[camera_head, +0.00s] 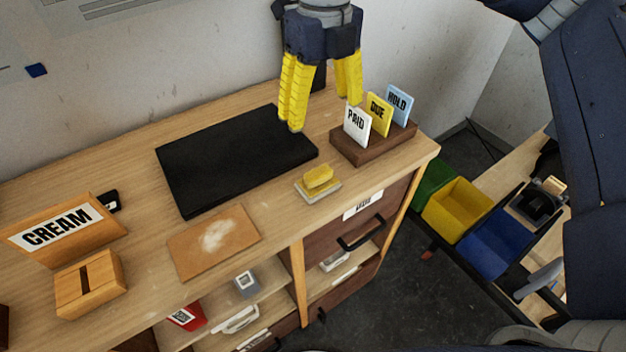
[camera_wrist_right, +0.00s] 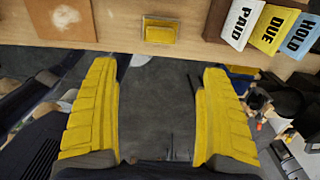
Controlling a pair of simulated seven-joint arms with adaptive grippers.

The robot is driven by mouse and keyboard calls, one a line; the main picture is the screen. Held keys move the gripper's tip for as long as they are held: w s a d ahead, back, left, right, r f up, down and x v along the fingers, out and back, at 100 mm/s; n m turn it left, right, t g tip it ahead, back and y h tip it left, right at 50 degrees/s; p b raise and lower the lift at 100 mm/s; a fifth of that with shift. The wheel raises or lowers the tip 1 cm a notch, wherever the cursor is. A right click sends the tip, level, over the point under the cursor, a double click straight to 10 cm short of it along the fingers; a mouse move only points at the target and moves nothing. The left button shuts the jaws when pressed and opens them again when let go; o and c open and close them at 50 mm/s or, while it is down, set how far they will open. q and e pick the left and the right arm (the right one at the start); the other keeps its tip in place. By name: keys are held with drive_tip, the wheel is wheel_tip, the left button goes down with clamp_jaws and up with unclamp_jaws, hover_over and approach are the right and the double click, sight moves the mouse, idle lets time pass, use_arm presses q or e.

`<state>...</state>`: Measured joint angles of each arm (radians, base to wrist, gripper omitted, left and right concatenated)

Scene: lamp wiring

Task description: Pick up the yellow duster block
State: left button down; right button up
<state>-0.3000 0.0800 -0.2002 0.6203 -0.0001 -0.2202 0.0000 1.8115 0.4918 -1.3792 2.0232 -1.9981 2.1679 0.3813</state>
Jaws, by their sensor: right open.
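The yellow duster block (camera_head: 319,177) rests on a small pale tray (camera_head: 309,196) near the front edge of the wooden counter. It also shows in the right wrist view (camera_wrist_right: 160,35), at the top centre, beyond the fingertips. My right gripper (camera_head: 322,115) has yellow segmented fingers, spread apart and empty. In the head view it appears above and behind the duster block, not touching it. In the right wrist view the open fingers (camera_wrist_right: 158,68) frame bare floor. My left gripper is in neither view.
A black mat (camera_head: 235,155) lies left of the block. A wooden holder (camera_head: 372,146) with PAID, DUE and HOLD cards stands to its right. A brown board (camera_head: 190,257) with a white smudge and a CREAM sign (camera_head: 58,229) are further left. Coloured bins (camera_head: 457,209) stand beyond the counter.

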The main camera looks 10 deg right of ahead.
hover_over(318, 171)
drive_tip(key=f, duration=1)
drive_tip(key=shift+s+d+f, duration=0.2)
drive_tip(key=shift+f, duration=0.1)
drive_tip(key=shift+w+a+f, duration=0.1)
drive_tip(key=shift+f, duration=1.55)
drive_tip(key=shift+w+a+f, duration=0.1)
drive_tip(key=shift+f, duration=1.5)
drive_tip(key=c, duration=1.3)
